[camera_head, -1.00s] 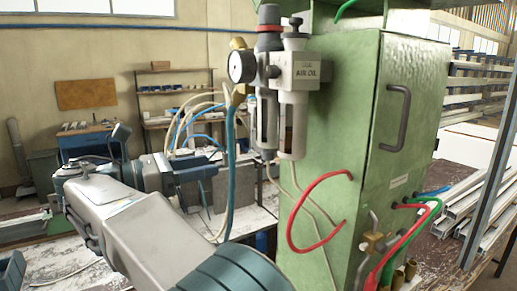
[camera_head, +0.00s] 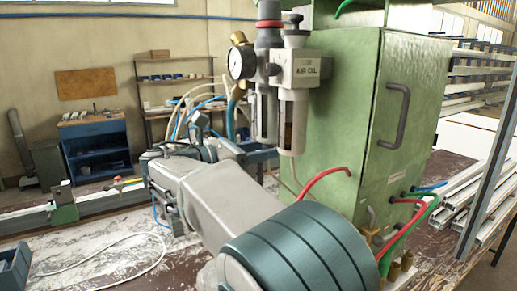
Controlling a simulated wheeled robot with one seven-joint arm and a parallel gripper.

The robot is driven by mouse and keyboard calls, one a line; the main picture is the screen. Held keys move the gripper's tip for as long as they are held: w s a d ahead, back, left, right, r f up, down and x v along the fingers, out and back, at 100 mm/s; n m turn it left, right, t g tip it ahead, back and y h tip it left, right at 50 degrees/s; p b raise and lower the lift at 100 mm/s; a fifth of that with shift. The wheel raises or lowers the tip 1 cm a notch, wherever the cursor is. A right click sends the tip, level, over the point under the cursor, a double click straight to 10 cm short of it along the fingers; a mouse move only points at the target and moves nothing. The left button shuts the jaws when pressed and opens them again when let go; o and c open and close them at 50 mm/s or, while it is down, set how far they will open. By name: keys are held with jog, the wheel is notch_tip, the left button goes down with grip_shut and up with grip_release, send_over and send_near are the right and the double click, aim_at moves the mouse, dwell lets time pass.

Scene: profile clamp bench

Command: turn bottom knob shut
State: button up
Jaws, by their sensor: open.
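The air-oil unit (camera_head: 304,70) hangs on the left face of the green cabinet, with a round gauge (camera_head: 241,62) and two clear bowls. I cannot make out a bottom knob; the left bowl (camera_head: 266,118) ends close to my gripper, and its underside is not clear. My gripper (camera_head: 262,156) is open and points right, at the lower end of the bowls. It is partly hidden by the bowls and my arm. I cannot tell whether it touches anything.
The green cabinet (camera_head: 345,110) fills the middle right. A red hose (camera_head: 322,178) and pale hoses (camera_head: 180,105) run near the unit. Brass fittings (camera_head: 400,268) sit low at the cabinet's front. Metal profiles (camera_head: 485,195) lie on the right. The bench (camera_head: 95,262) at left is mostly clear.

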jog(key=c, duration=1)
jog(key=shift+t, duration=0.3)
jog(key=shift+s+d+n+t+y+b, duration=0.2)
jog(key=shift+n+t+y+b, duration=0.35)
jog(key=shift+n+t+y, duration=0.75)
jog(key=shift+s+d+n+t+y+b, duration=0.15)
jog(key=shift+n+t+y+b, duration=0.4)
jog(key=shift+n+t+y, duration=0.7)
jog(key=shift+s+d+n+t+y+b, duration=0.2)
jog(key=shift+n+t+y+b, duration=0.55)
jog(key=shift+y, duration=0.9)
jog(key=shift+n+y, duration=0.3)
jog(key=shift+n, duration=0.2)
